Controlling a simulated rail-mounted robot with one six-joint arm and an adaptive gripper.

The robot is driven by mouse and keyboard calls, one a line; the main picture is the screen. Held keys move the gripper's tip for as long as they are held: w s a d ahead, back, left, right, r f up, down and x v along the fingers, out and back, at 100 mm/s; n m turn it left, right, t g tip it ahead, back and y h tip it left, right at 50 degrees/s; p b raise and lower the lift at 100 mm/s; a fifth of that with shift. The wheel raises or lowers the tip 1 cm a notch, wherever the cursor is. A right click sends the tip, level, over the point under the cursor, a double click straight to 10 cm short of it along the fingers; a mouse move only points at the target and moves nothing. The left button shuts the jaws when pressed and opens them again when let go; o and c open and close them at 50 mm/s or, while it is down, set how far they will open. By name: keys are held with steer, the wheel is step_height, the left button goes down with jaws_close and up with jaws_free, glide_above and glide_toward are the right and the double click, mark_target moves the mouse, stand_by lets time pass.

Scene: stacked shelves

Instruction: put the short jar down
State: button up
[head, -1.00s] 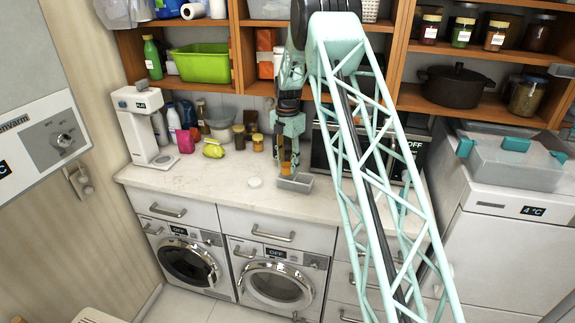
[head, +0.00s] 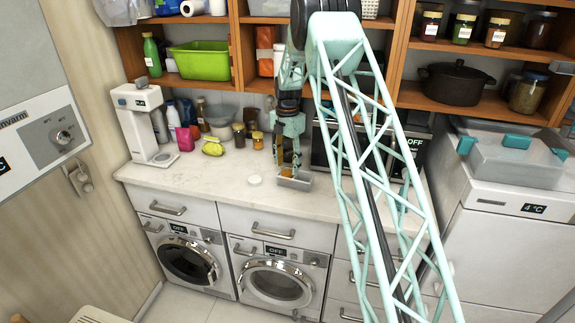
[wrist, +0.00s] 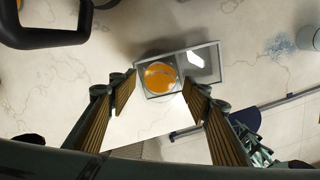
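The short jar (wrist: 158,77) shows as a round orange shape in the wrist view. It stands in the left compartment of a small two-part tray (wrist: 217,74). In the head view the jar (head: 286,172) is low between my fingers, partly hidden by them and the tray wall. The tray (head: 296,184) rests on the counter. My gripper (wrist: 160,84) is open, with a finger on either side of the jar and a visible gap at each side. It also shows from the side in the head view (head: 288,163).
Jars (head: 239,135), a yellow item (head: 213,148) and a white coffee machine (head: 146,122) stand further left. The counter front (head: 215,187) is clear. A shelf unit (head: 205,90) rises behind.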

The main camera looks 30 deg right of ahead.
stand_by(0.4)
steer(key=shift+r+p, duration=0.35)
steer(key=shift+r, duration=0.3)
step_height(320, 180, up, 12)
steer(key=shift+b, duration=0.4)
stand_by(0.4)
